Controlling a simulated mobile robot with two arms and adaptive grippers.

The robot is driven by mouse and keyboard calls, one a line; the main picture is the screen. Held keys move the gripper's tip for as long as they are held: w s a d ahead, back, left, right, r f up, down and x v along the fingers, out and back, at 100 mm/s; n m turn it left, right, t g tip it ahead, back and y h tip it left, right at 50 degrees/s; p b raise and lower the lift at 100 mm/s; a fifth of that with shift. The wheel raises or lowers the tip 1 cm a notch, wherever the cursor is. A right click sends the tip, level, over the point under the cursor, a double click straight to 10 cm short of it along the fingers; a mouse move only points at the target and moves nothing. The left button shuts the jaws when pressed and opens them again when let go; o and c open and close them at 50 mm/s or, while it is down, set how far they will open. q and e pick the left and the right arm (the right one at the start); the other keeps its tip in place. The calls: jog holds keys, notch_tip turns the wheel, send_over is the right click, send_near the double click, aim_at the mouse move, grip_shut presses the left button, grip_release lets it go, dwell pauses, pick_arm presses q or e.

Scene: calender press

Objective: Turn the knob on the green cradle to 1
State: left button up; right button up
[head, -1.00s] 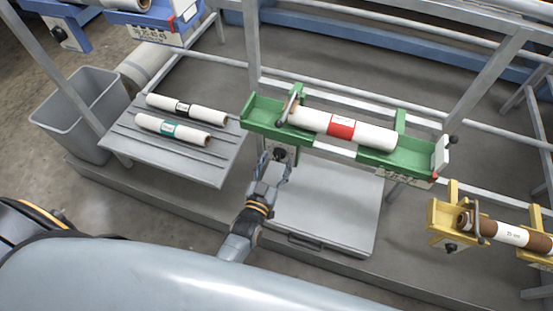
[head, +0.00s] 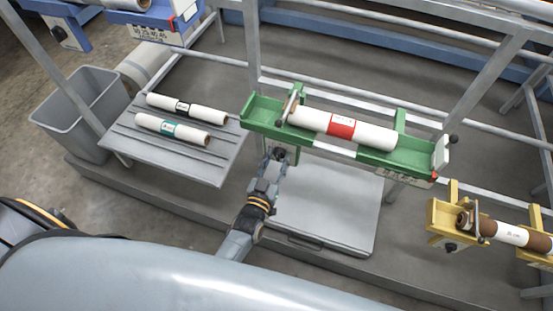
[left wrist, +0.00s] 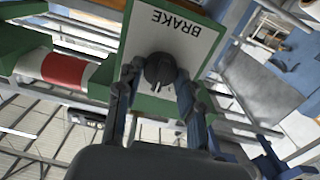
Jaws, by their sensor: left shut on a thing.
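The green cradle (head: 262,118) stands on the frame in the middle of the head view. It holds a white roll with a red band (head: 342,125). A black round knob (left wrist: 160,70) sits on a white plate marked BRAKE (left wrist: 182,28) in the left wrist view; the plate appears upside down there. My left gripper (head: 275,158) is at the cradle's left front, its fingers on both sides of the knob and shut on it. A pale mark shows on the knob's lower edge. Numbers on the plate cannot be read. My right gripper is not in view.
A yellow cradle (head: 440,222) with a brown roll stands at the right. A slatted grey table (head: 190,160) with two white rolls is at the left, beside a grey bin (head: 70,125). A flat grey lidded box (head: 335,205) lies below the green cradle.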

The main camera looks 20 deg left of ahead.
pick_arm(q)
jog(key=n, duration=0.4)
jog(key=shift+n, duration=1.6)
jog(key=o, duration=1.2)
jog(key=s, duration=1.2)
jog(key=shift+a, duration=0.25)
jog(key=shift+f, duration=0.1)
